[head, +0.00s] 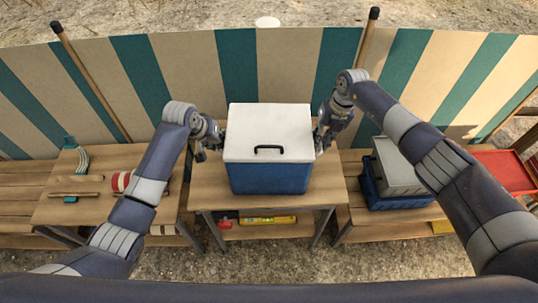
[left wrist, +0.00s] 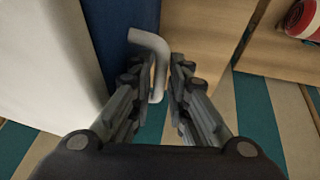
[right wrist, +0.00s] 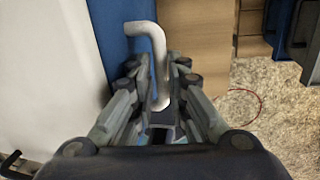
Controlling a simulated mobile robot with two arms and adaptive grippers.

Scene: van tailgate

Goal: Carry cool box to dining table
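The cool box (head: 270,175) is blue with a white lid and a dark front handle. It sits upright at the middle wooden table, and its underside is hidden. My left gripper (head: 204,148) is at its left side. In the left wrist view its fingers (left wrist: 160,80) close around a grey bent side handle (left wrist: 150,42). My right gripper (head: 325,135) is at the right side. In the right wrist view its fingers (right wrist: 157,75) close around the other grey side handle (right wrist: 143,29). I see no dining table that I can identify for certain.
The middle table (head: 205,190) has a shelf with a yellow item (head: 268,220) below. A left table (head: 105,205) holds a red-and-white roll (head: 122,182). A blue crate with a grey box (head: 398,165) stands right. A striped windbreak (head: 290,65) closes the back.

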